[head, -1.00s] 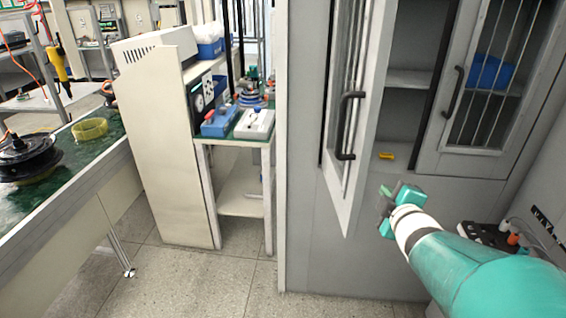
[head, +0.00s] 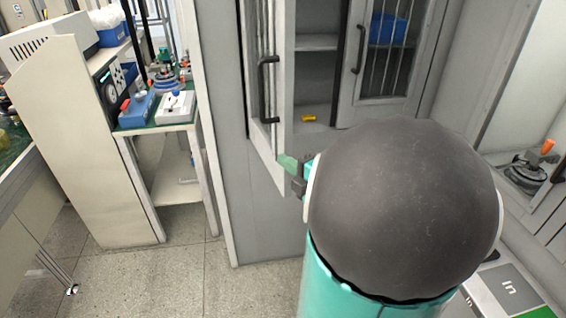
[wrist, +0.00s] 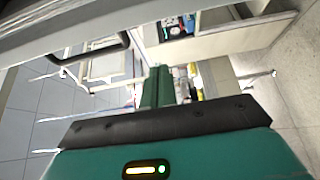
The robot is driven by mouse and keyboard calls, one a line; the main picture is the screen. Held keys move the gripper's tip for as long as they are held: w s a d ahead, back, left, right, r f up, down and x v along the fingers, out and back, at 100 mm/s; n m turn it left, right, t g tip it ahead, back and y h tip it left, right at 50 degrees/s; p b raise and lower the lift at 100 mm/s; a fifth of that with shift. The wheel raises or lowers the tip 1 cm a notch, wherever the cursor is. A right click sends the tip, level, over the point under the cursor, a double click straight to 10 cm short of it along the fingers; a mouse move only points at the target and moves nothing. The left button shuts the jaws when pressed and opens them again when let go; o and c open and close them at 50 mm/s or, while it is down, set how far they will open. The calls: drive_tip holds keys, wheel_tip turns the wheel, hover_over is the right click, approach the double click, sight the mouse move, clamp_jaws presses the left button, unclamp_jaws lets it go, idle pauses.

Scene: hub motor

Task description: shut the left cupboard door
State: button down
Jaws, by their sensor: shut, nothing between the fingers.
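The left cupboard door (head: 262,140) stands open in the head view, swung out from the grey cupboard. It is a pale grey framed door with a glazed panel and a black bar handle (head: 266,90). In the wrist view the door (wrist: 60,27) crosses the top left, with its handle (wrist: 95,52) below it. My gripper (head: 287,163) is shut and empty, beside the door's lower outer part on the right. I cannot tell whether it touches the door. Its closed green fingers (wrist: 157,86) show in the wrist view. My arm hides the cupboard's lower right.
The right cupboard door (head: 385,60) looks closed, with a blue bin (head: 388,28) behind its glass. A small yellow object (head: 308,118) lies on a cupboard shelf. A bench with several devices (head: 155,128) stands left. The floor (head: 185,275) before the cupboard is clear.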

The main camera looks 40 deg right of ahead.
sight(285, 147)
drive_tip(key=w+d, duration=0.1)
drive_tip(key=w, duration=0.1)
drive_tip(key=w+d, duration=0.1)
drive_tip(key=w, duration=0.1)
drive_tip(key=w+d, duration=0.1)
drive_tip(key=shift+w, duration=0.4)
drive_tip(key=shift+s+d, duration=0.3)
drive_tip(key=shift+d, duration=0.3)
drive_tip(key=shift+w, duration=0.1)
